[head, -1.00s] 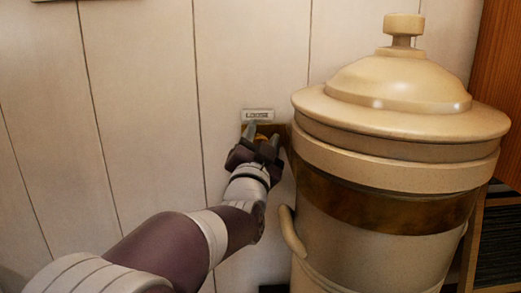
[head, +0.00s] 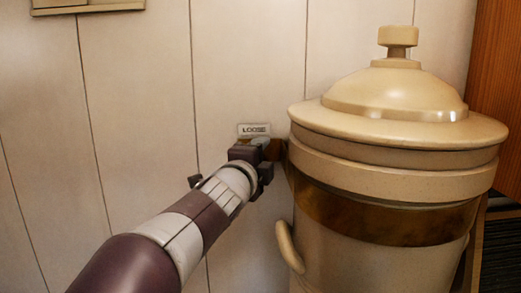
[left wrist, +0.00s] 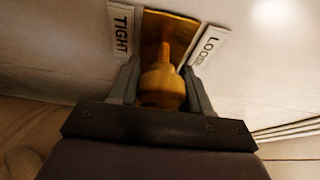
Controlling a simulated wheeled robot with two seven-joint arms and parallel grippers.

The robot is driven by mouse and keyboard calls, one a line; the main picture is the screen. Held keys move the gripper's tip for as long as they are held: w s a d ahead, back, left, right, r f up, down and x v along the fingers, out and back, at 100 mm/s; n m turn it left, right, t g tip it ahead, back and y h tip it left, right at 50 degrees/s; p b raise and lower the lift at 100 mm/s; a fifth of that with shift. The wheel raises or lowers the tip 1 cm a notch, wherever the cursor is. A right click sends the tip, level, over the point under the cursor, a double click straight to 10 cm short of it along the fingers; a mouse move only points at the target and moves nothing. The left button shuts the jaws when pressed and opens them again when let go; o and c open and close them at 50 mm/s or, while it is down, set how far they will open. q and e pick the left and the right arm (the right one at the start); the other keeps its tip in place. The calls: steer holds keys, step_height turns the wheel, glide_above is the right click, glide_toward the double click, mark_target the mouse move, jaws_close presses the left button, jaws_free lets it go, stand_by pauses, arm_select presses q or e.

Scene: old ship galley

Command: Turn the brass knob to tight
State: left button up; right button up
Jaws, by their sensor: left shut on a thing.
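The brass knob (left wrist: 162,86) shows in the left wrist view, between the two fingers of my left gripper (left wrist: 163,92), which is shut on it. A brass plate (left wrist: 176,24) lies behind the knob on the wall. A TIGHT label (left wrist: 121,32) is to the left of the plate and a LOOSE label (left wrist: 208,47) to its right. In the head view the LOOSE label (head: 254,129) is just above my left gripper (head: 262,148), which hides the knob. My right gripper is not in view.
A large cream lidded container (head: 388,165) with a brown band stands just right of my left gripper. A wooden side panel (head: 487,90) is behind it at the right.

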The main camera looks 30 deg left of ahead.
arm_select(q)
steer(key=m+g+p, duration=0.2)
steer(key=m+p, duration=0.2)
steer(key=shift+m, duration=0.3)
steer(key=shift+a+f+m+g+y+p, duration=0.15)
steer(key=shift+m+g+p, duration=0.1)
steer(key=shift+m+p, duration=0.25)
steer(key=shift+d+f+m+g+y+p, duration=0.15)
steer(key=shift+m+g+p, duration=0.15)
steer(key=shift+m, duration=0.3)
steer(key=shift+a, duration=0.15)
steer(key=o, duration=0.9)
steer(key=shift+o, duration=0.2)
steer(key=p+v, duration=0.5)
steer(key=v, duration=0.7)
steer(key=shift+s+d, duration=0.2)
steer(key=shift+s, duration=0.05)
